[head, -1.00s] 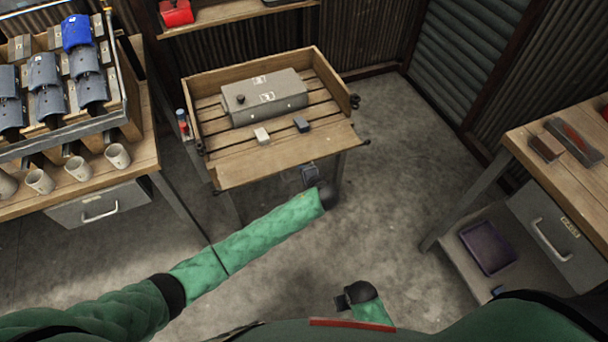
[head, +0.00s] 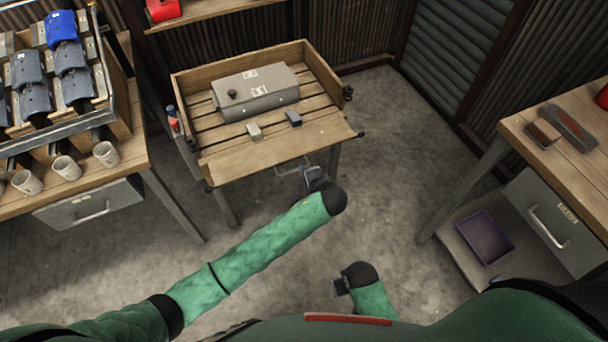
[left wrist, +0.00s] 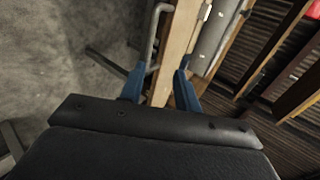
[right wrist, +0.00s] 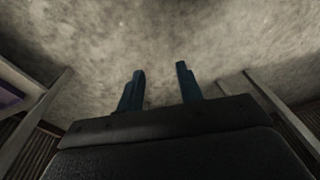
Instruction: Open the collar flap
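The collar flap (head: 262,156) is the light wooden front board of the slatted wooden stand, with a thin metal handle (head: 290,167) on its front. I cannot tell from the head view how far it is tilted. My left gripper (head: 311,174) is just in front of the handle, near its right end. In the left wrist view its two blue fingers (left wrist: 160,88) are apart. The handle (left wrist: 152,38) and the board's edge (left wrist: 175,48) lie beyond the gap, and nothing is visibly clamped. My right gripper (right wrist: 158,88) is open and empty above the floor.
A bench with mugs (head: 67,168) is at left. A workbench (head: 575,135) is at right, with a purple tray (head: 485,238) below. The floor between is clear.

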